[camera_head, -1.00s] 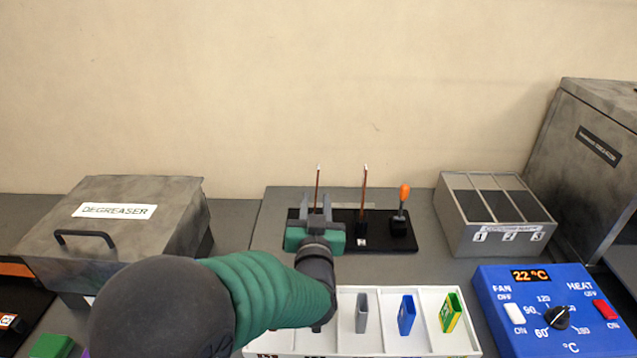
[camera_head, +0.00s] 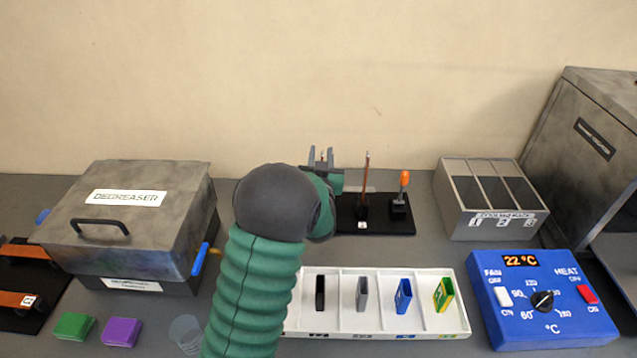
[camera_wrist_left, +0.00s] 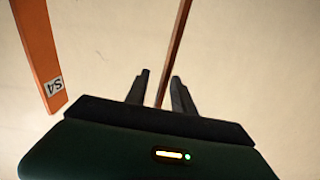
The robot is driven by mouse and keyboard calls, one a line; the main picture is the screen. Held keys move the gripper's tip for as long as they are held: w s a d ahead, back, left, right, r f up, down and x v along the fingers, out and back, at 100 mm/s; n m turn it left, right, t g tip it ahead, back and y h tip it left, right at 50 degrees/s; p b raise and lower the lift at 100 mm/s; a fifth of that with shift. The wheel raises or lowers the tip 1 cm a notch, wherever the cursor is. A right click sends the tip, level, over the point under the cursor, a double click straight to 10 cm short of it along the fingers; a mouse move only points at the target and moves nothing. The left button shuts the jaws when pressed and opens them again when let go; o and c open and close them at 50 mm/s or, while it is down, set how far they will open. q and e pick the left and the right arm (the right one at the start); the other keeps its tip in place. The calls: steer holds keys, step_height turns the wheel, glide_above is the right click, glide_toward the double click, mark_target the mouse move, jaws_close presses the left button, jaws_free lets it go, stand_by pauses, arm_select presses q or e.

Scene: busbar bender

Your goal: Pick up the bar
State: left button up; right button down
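Two thin copper-coloured bars stand upright at the back of the table. My left gripper (camera_head: 321,156) is at the left bar (camera_head: 322,160), mostly hiding it and its foot. In the left wrist view this bar (camera_wrist_left: 172,55) passes between the two fingers (camera_wrist_left: 158,92). They look open, with a gap on both sides; contact is not visible. The right bar (camera_head: 366,180) stands free on the black base (camera_head: 385,222). A copper-orange bar labelled S4 (camera_wrist_left: 38,50) also shows at the left wrist view's upper left. My right gripper is not in view.
An orange-knobbed lever (camera_head: 402,190) stands right of the bars. In front is a white divided tray (camera_head: 385,330) with coloured pieces. The degreaser box (camera_head: 165,225) is left; a grey three-slot box (camera_head: 480,222) and blue heater panel (camera_head: 540,325) are right.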

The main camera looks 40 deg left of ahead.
arm_select(q)
steer(key=shift+d+r, duration=0.1)
steer(key=shift+d, duration=0.05)
steer(key=shift+c, duration=1.1)
steer(key=shift+d, duration=0.1)
jaws_close()
